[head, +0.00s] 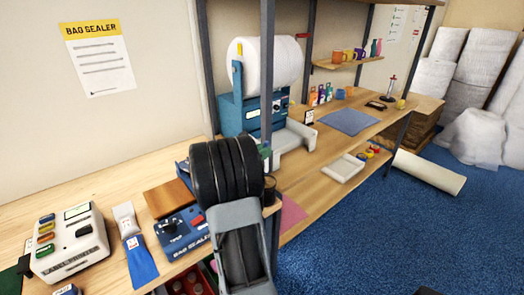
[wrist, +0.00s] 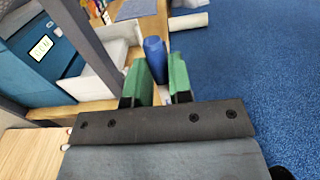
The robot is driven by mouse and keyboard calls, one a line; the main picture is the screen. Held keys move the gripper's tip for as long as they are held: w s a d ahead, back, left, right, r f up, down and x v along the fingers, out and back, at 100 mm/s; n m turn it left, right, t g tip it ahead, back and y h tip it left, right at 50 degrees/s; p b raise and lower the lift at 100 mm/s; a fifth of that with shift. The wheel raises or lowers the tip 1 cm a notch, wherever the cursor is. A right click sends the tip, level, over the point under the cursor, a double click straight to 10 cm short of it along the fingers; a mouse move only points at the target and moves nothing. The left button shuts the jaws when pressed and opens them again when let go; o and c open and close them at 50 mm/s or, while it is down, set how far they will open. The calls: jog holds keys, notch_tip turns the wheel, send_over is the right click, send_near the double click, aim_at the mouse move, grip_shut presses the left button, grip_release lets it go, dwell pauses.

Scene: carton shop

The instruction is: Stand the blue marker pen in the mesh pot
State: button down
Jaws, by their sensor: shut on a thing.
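In the wrist view my gripper (wrist: 158,76) has its two green fingers shut on the blue marker pen (wrist: 154,48). The pen's blue end sticks out beyond the fingertips, and the rest is hidden between them. In the head view my arm covers most of the gripper, with only a little green (head: 265,149) showing beside the dark shelf post; the pen cannot be made out there. A small dark round container (head: 270,186), which may be the mesh pot, shows partly behind my arm on the bench. No pot is clear in the wrist view.
A blue machine with a white roll (head: 264,62) stands behind my arm. Shelf posts (head: 266,80) rise close by. A white tray (head: 343,168) lies farther right.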

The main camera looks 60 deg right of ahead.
notch_tip(320, 180, down, 10)
jog(key=b, duration=0.7)
jog(key=shift+r, duration=0.2)
jog(key=c, duration=0.9)
grip_release()
jog(key=shift+c, duration=0.2)
jog(key=b+v, duration=0.1)
jog(key=v, duration=1.3)
jog(key=shift+d+r, duration=0.1)
